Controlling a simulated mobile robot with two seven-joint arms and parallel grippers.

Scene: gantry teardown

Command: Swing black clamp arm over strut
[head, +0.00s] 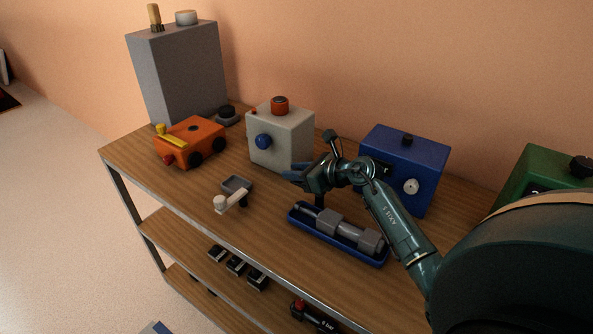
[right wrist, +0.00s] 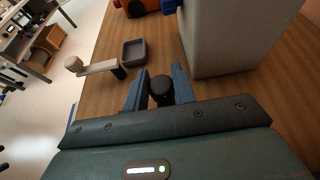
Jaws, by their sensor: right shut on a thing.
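A grey strut (head: 333,219) with thicker blocks on it lies lengthwise in a long blue cradle (head: 375,263) on the wooden bench. My right gripper (head: 298,177) is above the cradle's left end. A black post (head: 320,200) shows below the gripper there. In the right wrist view my right gripper's blue fingers (right wrist: 160,92) are shut on a round black knob (right wrist: 161,88), which seems to belong to the black clamp arm. The rest of the clamp arm is hidden by the gripper, so I cannot tell its angle over the strut. My left gripper is out of view.
A pale lever (head: 230,202) and a small grey tray (head: 236,184) are left of the gripper. A white box (head: 281,138) with a blue knob and a blue box (head: 415,170) stand behind. An orange device (head: 190,142) is farther left. The bench's front edge is close to the cradle.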

